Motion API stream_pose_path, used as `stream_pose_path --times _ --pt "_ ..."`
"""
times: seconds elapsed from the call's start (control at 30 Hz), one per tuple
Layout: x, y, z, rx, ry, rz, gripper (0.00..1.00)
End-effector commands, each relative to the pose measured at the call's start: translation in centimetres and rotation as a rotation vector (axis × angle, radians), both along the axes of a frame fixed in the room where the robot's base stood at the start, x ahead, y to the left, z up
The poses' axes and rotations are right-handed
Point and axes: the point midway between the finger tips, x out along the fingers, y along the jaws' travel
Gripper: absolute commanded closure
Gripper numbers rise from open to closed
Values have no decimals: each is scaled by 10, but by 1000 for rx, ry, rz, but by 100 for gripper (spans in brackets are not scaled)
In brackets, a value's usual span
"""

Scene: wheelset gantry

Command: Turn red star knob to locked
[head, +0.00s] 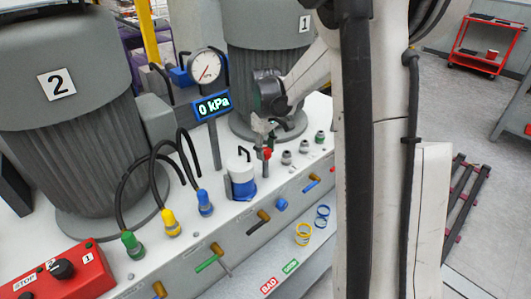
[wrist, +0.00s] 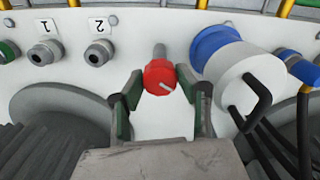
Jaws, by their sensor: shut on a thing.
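The red star knob (wrist: 159,77) sits on a grey stem on the white panel in the wrist view. A short white mark on its face slants toward the lower right. My gripper (wrist: 160,84) has one green-padded finger on each side of the knob and is shut on it. In the head view my gripper (head: 262,127) reaches down to the small red knob (head: 267,153) on the bench top. Any marking for the locked position cannot be made out.
In the head view, a gauge (head: 205,66) stands behind, above a 0 kPa display (head: 212,106); hoses arch at left.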

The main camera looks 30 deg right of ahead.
Motion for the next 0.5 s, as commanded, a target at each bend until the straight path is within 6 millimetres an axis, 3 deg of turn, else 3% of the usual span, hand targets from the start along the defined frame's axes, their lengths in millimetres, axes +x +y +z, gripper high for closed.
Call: stream_pose_path --times 0.5 --pt "0 0 0 0 0 434 93"
